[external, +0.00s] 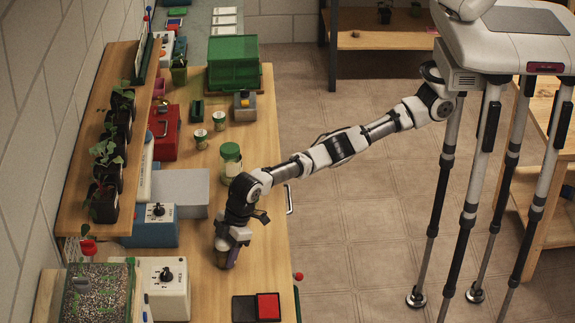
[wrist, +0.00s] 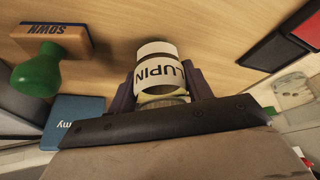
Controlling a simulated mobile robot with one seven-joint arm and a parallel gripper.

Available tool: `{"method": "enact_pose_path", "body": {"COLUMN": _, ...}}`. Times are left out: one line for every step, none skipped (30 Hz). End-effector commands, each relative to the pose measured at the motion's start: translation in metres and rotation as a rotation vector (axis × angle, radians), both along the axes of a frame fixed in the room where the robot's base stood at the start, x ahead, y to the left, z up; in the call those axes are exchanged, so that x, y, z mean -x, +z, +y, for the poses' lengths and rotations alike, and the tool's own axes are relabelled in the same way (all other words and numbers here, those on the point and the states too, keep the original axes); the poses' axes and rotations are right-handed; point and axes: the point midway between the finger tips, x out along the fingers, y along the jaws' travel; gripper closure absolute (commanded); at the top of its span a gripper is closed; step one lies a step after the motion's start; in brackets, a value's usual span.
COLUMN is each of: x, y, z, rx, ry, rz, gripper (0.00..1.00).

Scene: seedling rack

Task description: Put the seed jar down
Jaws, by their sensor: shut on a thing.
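The seed jar (wrist: 155,77), with a white label reading LUPIN, is between the two dark fingers of my gripper (wrist: 161,92) in the wrist view. My gripper is shut on it. In the external view my gripper (external: 227,257) points down, low over the front part of the wooden bench (external: 262,212). The jar is mostly hidden by the gripper there. I cannot tell whether the jar touches the bench.
A red and black pad (external: 268,306) lies to the lower right of my gripper. Dial boxes (external: 172,292) and a grey box (external: 183,190) stand to the left. A larger green-lidded jar (external: 231,160) stands behind. A green-handled SOWN stamp (wrist: 52,40) and blue booklet (wrist: 78,116) lie nearby.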

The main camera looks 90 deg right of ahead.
Motion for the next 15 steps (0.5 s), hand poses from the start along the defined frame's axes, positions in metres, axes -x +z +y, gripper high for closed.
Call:
{"method": "enact_pose_path", "body": {"x": 0.0000, "y": 0.0004, "z": 0.0003, "rx": -0.001, "ry": 0.000, "rz": -0.001, "gripper": 0.77}}
{"method": "enact_pose_path", "body": {"x": 0.0000, "y": 0.0004, "z": 0.0003, "rx": -0.001, "ry": 0.000, "rz": -0.001, "gripper": 0.77}}
{"method": "enact_pose_path", "body": {"x": 0.0001, "y": -0.0002, "z": 0.0003, "rx": 0.000, "ry": 0.001, "rz": 0.000, "gripper": 0.77}}
{"method": "enact_pose_path", "body": {"x": 0.0001, "y": -0.0009, "z": 0.0003, "rx": 0.000, "ry": 0.000, "rz": 0.000, "gripper": 0.77}}
{"method": "enact_pose_path", "body": {"x": 0.0002, "y": -0.0021, "z": 0.0003, "rx": 0.000, "ry": 0.001, "rz": 0.000, "gripper": 0.77}}
{"method": "enact_pose_path", "body": {"x": 0.0003, "y": -0.0035, "z": 0.0003, "rx": 0.000, "ry": 0.001, "rz": 0.001, "gripper": 0.77}}
{"method": "enact_pose_path", "body": {"x": 0.0003, "y": -0.0038, "z": 0.0002, "rx": 0.001, "ry": 0.001, "rz": 0.001, "gripper": 0.47}}
{"method": "enact_pose_path", "body": {"x": 0.0002, "y": -0.0035, "z": 0.0001, "rx": 0.001, "ry": 0.001, "rz": 0.001, "gripper": 0.44}}
{"method": "enact_pose_path", "body": {"x": 0.0002, "y": -0.0035, "z": 0.0001, "rx": 0.001, "ry": 0.001, "rz": 0.001, "gripper": 0.38}}
{"method": "enact_pose_path", "body": {"x": 0.0002, "y": -0.0035, "z": 0.0001, "rx": 0.001, "ry": 0.001, "rz": 0.001, "gripper": 0.34}}
{"method": "enact_pose_path", "body": {"x": 0.0002, "y": -0.0034, "z": 0.0001, "rx": 0.001, "ry": 0.001, "rz": 0.001, "gripper": 0.30}}
{"method": "enact_pose_path", "body": {"x": 0.0002, "y": -0.0034, "z": 0.0001, "rx": 0.001, "ry": 0.001, "rz": 0.001, "gripper": 0.28}}
{"method": "enact_pose_path", "body": {"x": 0.0002, "y": -0.0033, "z": 0.0001, "rx": 0.001, "ry": 0.001, "rz": 0.001, "gripper": 0.28}}
{"method": "enact_pose_path", "body": {"x": 0.0002, "y": -0.0033, "z": 0.0001, "rx": 0.001, "ry": 0.001, "rz": 0.001, "gripper": 0.28}}
{"method": "enact_pose_path", "body": {"x": 0.0002, "y": -0.0033, "z": 0.0002, "rx": 0.001, "ry": 0.001, "rz": 0.001, "gripper": 0.28}}
